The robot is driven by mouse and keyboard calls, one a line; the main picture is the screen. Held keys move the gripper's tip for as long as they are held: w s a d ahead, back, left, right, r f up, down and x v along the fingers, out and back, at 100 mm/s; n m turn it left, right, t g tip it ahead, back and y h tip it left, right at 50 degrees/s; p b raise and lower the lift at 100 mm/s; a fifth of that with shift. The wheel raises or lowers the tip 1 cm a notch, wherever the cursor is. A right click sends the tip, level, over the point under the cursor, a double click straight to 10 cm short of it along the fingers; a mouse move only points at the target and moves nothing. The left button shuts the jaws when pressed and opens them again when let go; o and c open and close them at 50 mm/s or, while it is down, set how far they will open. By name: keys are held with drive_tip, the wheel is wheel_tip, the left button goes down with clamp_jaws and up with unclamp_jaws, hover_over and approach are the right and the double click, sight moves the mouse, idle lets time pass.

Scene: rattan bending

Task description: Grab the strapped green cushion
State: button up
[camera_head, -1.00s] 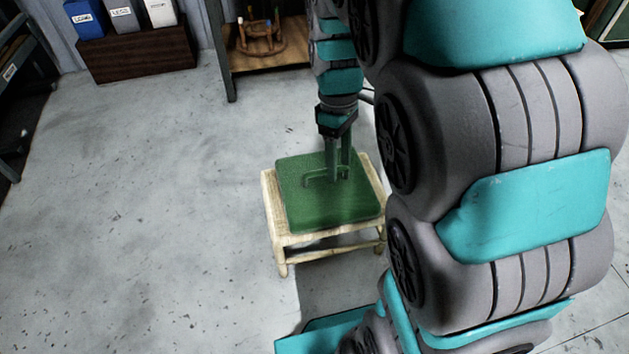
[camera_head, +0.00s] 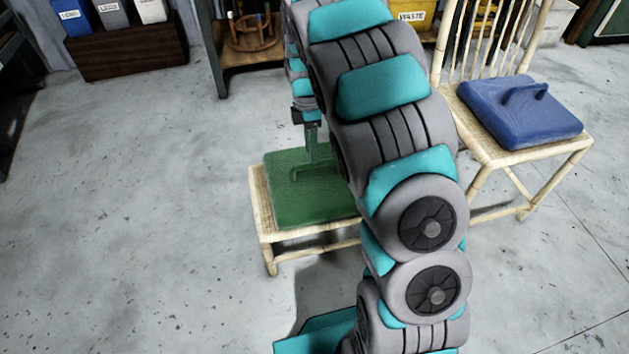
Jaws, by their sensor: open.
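The green cushion (camera_head: 285,208) lies flat on a low rattan stool (camera_head: 263,228). My arm covers its right side. Part of a green strap shows on its top, beside the gripper. My gripper (camera_head: 307,160) points down over the cushion's upper middle, with its fingers close to the strap. The fingers look narrow from this side, and their tips blend into the green. I cannot tell whether they touch the strap or stand around it. The jaws are open.
A blue strapped cushion (camera_head: 520,112) lies on a rattan chair (camera_head: 577,142) at the right. Bins (camera_head: 112,14) stand on a dark wooden box (camera_head: 130,53) at the back left. A shelf (camera_head: 252,58) stands behind. The floor at the left is clear.

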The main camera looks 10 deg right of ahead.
sight(315, 174)
drive_tip(key=f, duration=0.1)
drive_tip(key=s+f, duration=0.1)
drive_tip(key=f, duration=0.3)
drive_tip(key=shift+s+d, duration=0.25)
drive_tip(key=shift+s, duration=0.05)
clamp_jaws()
idle(1.1)
